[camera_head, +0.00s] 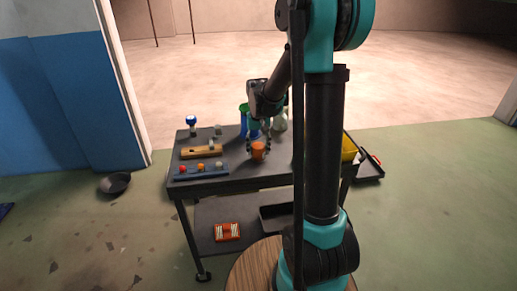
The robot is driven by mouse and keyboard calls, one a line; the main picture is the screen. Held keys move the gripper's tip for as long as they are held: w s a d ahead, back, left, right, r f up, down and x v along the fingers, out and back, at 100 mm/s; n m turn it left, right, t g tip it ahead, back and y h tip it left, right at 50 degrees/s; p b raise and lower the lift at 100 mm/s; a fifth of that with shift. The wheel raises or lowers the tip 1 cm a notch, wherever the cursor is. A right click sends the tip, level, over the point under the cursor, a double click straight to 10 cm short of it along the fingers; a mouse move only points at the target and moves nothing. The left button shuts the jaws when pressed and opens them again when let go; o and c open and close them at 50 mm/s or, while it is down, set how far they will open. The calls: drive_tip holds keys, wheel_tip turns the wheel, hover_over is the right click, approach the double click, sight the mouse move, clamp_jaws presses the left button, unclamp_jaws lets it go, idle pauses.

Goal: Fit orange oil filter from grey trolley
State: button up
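The grey trolley (240,180) stands in front of me, with a dark top and a lower shelf. A small orange cylinder (258,151), which looks like the oil filter, is at the middle of the top near its front edge. My gripper (258,146) points down over it, with one dark finger on each side. I cannot tell whether the fingers touch the filter, or whether it rests on the top or is slightly raised. The place where the filter fits is not clear in this view.
Behind my gripper are blue and green containers (243,120) and a pale bottle (280,121). A wooden block (201,151) and a blue rack (201,169) with coloured knobs lie left. A yellow bin (348,149) is right, partly behind my arm. A black bowl (114,184) is on the floor.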

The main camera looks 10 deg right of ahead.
sight(258, 144)
drive_tip(key=c, duration=0.6)
drive_tip(key=shift+r, duration=3.5)
drive_tip(key=shift+a, duration=0.1)
